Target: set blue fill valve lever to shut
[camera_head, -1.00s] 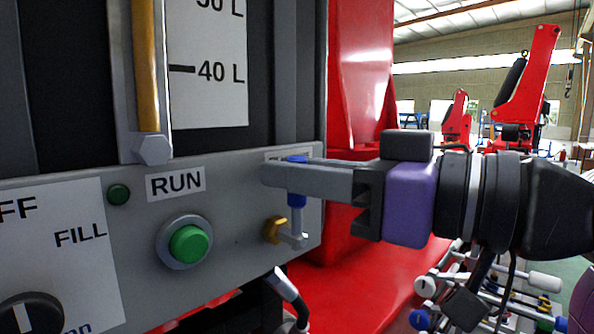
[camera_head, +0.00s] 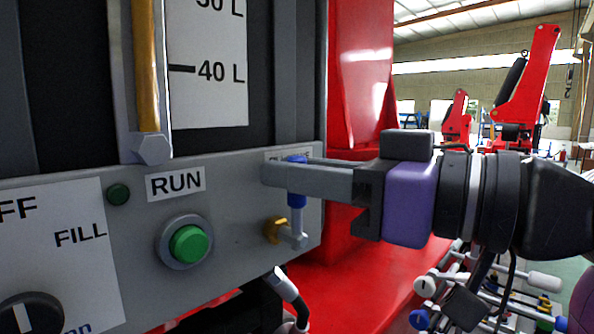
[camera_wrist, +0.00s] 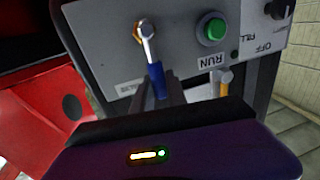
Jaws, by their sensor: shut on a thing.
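The fill valve lever has a blue grip (camera_head: 297,197) on a grey stem, and it stands upright above its brass valve body (camera_head: 275,230) on the grey panel. My gripper (camera_head: 285,178) reaches in from the right and is shut on the blue grip, which shows above and below the finger. In the wrist view the blue grip (camera_wrist: 156,80) lies between the fingers, with the stem running to the brass fitting (camera_wrist: 141,31). The small label behind the fingers is mostly hidden in the head view.
A green RUN button (camera_head: 189,243) and a black selector knob (camera_head: 30,314) sit on the panel to the left. A sight tube (camera_head: 147,70) and level scale (camera_head: 208,65) rise above. A red crane body (camera_head: 360,80) stands close behind my gripper.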

